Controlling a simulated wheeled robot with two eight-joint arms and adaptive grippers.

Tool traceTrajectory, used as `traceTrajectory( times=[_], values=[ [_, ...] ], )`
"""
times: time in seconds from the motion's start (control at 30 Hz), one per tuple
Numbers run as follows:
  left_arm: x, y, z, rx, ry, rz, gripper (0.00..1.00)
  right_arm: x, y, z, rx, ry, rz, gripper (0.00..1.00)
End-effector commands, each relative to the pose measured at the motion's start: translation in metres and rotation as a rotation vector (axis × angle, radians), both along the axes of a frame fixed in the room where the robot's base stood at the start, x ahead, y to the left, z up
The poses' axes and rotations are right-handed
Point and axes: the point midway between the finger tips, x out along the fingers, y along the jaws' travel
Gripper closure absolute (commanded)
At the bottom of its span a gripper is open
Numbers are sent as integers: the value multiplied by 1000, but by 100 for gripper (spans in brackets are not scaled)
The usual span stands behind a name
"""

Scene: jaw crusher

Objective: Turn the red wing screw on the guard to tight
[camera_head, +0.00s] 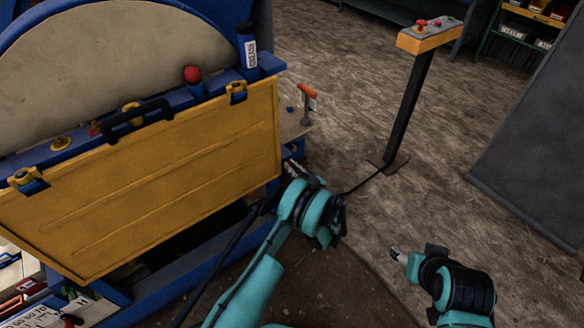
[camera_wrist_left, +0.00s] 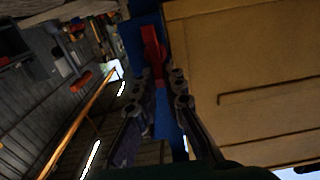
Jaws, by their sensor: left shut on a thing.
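The yellow guard (camera_head: 150,180) hangs on the front of the blue machine, and its flat face fills the right of the left wrist view (camera_wrist_left: 250,80). The red wing screw (camera_wrist_left: 153,48) shows in the left wrist view on a blue strip beside the guard's edge. My left gripper (camera_wrist_left: 165,80) has its fingertips at the screw's near end and is shut on it. In the head view my left gripper (camera_head: 290,170) is at the guard's right edge, and the screw is hidden there. My right gripper (camera_head: 397,254) is low at the right, away from the guard, its fingers too small to judge.
A red knob (camera_head: 192,74), a bottle (camera_head: 247,46) and a black handle (camera_head: 136,118) are along the guard's top. An orange-handled tool (camera_head: 306,90) stands behind the guard's right edge. A control post (camera_head: 410,100) stands on open floor, and a dark panel (camera_head: 535,150) is at the right.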

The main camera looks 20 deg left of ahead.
Motion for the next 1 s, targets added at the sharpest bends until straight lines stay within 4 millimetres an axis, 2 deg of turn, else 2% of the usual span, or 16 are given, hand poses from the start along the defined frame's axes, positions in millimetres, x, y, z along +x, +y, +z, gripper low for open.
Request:
traceTrajectory(
  times=[0.37, 1.0],
  values=[
    [2, -2, -1, 60, 79, 0, 100, 0, 0, 0, 0, 0, 0, 44],
    [12, -10, -6, 410, 527, -1, 100, 0, 0, 0, 0, 0, 0, 44]
  ],
)
